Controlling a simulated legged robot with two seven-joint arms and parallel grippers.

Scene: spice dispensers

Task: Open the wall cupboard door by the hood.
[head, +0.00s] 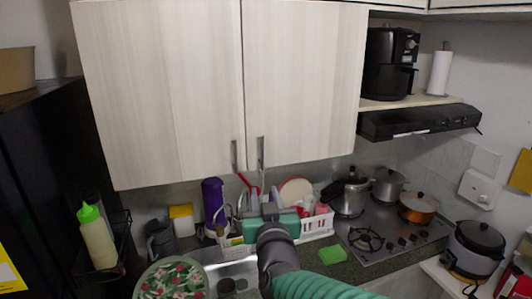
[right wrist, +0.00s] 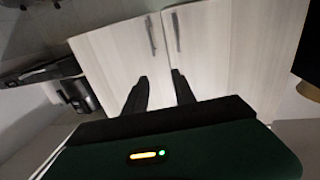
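The wall cupboard has two pale wood doors, both shut. The door by the hood (head: 303,80) is the right one in the head view, with an upright grey handle (head: 261,152) at its lower left corner. In the right wrist view, which is turned over, this door (right wrist: 112,60) is on the left and its handle (right wrist: 151,35) near the top. My right gripper (head: 264,196) is below the handles, apart from them. Its fingers (right wrist: 159,76) are open with nothing between them. My left gripper is not in view.
The left door (head: 160,90) has its own handle (head: 235,155) close by. A black hood (head: 420,121) is right of the cupboard. Below are a dish rack (head: 318,224), a purple bottle (head: 213,203) and pots on the stove (head: 385,240). Space before the doors is clear.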

